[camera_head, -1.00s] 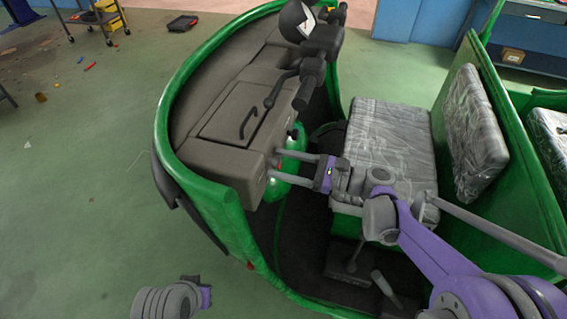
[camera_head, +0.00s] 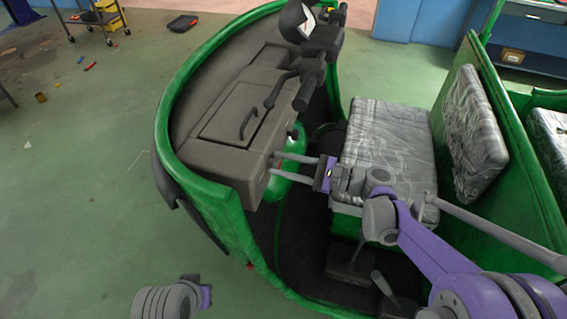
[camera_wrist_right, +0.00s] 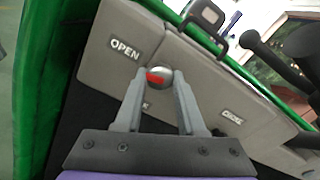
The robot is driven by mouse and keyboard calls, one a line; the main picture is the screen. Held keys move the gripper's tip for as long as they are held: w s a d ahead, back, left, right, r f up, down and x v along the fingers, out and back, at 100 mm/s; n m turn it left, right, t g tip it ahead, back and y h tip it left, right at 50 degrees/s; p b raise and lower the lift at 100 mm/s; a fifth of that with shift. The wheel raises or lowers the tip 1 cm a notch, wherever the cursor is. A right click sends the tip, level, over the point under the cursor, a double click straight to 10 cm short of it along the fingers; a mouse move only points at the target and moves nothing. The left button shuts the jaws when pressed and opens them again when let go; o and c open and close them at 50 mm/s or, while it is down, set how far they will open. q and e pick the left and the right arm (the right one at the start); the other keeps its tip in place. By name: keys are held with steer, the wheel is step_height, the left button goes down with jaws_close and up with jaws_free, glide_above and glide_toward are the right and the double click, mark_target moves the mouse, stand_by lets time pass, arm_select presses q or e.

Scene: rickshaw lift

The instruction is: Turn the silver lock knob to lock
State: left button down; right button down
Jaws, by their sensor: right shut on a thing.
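The silver lock knob (camera_wrist_right: 159,76) is round, with a red mark on its face, and sits on the grey dashboard panel (camera_wrist_right: 195,75) of the green rickshaw. In the right wrist view, the two fingertips of my right gripper (camera_wrist_right: 160,80) close on it from either side. In the head view, my right gripper (camera_head: 273,165) reaches left to the dashboard's right end, where the knob is hidden or too small to make out. My left gripper (camera_head: 206,295) is low at the left, away from the rickshaw; its fingers do not show clearly.
An "OPEN" label (camera_wrist_right: 125,49) is on the panel beside the knob; another label (camera_wrist_right: 231,116) is hard to read. The black handlebar (camera_head: 308,85) rises behind my right gripper. Plastic-wrapped seats (camera_head: 390,145) stand to the right. The floor at left is mostly clear.

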steer(key=shift+r+n+p, duration=0.15)
steer(key=shift+n+p, duration=0.7)
steer(key=shift+n, duration=6.85)
steer(key=c, duration=0.5)
jaws_free()
steer(key=v, duration=1.1)
steer(key=shift+a, duration=0.15)
